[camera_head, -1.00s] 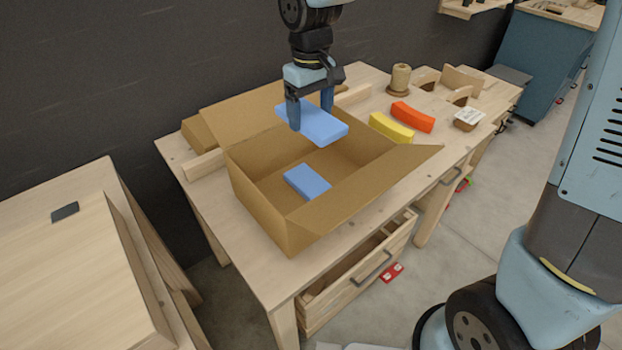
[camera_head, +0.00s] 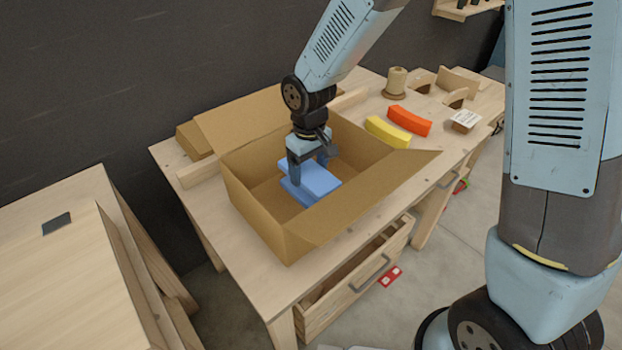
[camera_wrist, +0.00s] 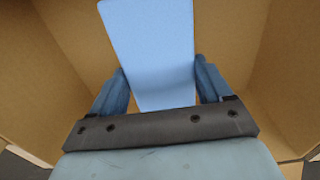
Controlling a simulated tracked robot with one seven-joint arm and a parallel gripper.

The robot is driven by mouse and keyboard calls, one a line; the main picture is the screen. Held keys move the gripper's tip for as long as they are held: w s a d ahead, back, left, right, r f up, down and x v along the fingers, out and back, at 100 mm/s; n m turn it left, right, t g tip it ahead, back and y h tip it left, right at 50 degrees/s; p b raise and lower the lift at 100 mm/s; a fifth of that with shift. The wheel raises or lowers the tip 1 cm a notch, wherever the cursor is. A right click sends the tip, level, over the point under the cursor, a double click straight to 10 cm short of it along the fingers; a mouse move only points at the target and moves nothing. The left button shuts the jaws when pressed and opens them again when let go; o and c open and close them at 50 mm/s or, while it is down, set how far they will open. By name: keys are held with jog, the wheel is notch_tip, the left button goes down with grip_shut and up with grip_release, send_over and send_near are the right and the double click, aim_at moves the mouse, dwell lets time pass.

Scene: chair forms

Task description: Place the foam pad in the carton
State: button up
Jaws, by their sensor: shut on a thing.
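My gripper (camera_head: 306,172) is down inside the open cardboard carton (camera_head: 262,226) and is shut on a light blue foam pad (camera_head: 320,179). In the wrist view the foam pad (camera_wrist: 152,45) sits between my two fingers (camera_wrist: 160,85), with carton walls around it. A second blue pad (camera_head: 294,194) lies in the carton, mostly hidden under the held one. I cannot tell whether the two pads touch.
The carton's flaps stand open on the wooden workbench (camera_head: 352,244). A drawer (camera_head: 360,280) under the bench is pulled open.

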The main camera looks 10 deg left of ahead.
aim_at(309, 172)
jog(key=shift+f, duration=1.8)
jog(key=shift+f, duration=0.35)
jog(key=o, duration=0.9)
jog(key=shift+f, duration=0.1)
jog(key=shift+o, duration=0.2)
notch_tip(309, 172, up, 13)
